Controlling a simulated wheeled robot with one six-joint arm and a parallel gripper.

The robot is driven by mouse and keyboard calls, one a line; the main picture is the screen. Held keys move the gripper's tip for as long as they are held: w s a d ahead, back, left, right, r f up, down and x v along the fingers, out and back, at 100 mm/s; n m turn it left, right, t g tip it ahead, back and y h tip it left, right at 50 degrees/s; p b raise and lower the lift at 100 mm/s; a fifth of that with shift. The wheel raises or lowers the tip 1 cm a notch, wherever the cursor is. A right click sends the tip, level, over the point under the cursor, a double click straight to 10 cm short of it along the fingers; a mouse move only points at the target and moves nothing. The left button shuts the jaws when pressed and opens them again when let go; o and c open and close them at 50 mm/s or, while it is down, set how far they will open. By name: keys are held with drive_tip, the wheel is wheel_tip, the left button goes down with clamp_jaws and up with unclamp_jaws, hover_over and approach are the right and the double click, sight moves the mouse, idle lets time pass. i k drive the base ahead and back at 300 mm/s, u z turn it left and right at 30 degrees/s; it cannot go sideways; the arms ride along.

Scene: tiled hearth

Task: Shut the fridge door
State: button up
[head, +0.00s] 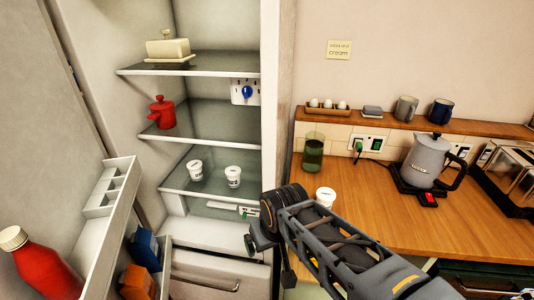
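The fridge (215,140) stands open, and its lit shelves show. Its door (45,170) is swung out to the left, with white racks (108,192) on its inner side. A red bottle (48,272) with a pale cap stands at the door's lower left. A blue carton (146,247) and an orange carton (138,282) sit in the door's lower rack. My gripper (252,240) is in front of the fridge's lower right edge, apart from the door and to its right. Its fingers are mostly hidden behind my wrist, so their opening does not show.
Fridge shelves hold a butter dish (168,47), a red pot (162,113) and two white tubs (233,176). On the right, a wooden counter (385,215) bears a white tub (325,197), a grey kettle (427,160) and a toaster (510,178). A drawer (215,278) is below the shelves.

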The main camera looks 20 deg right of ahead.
sight(60, 184)
drive_tip(key=u, duration=0.3)
drive_tip(key=k, duration=1.1)
drive_tip(key=u, duration=1.95)
drive_tip(key=i, duration=0.75)
drive_tip(key=u, duration=0.6)
drive_tip(key=i, duration=0.9)
drive_tip(key=z, duration=0.85)
drive_tip(key=i, duration=0.8)
drive_tip(key=z, duration=0.65)
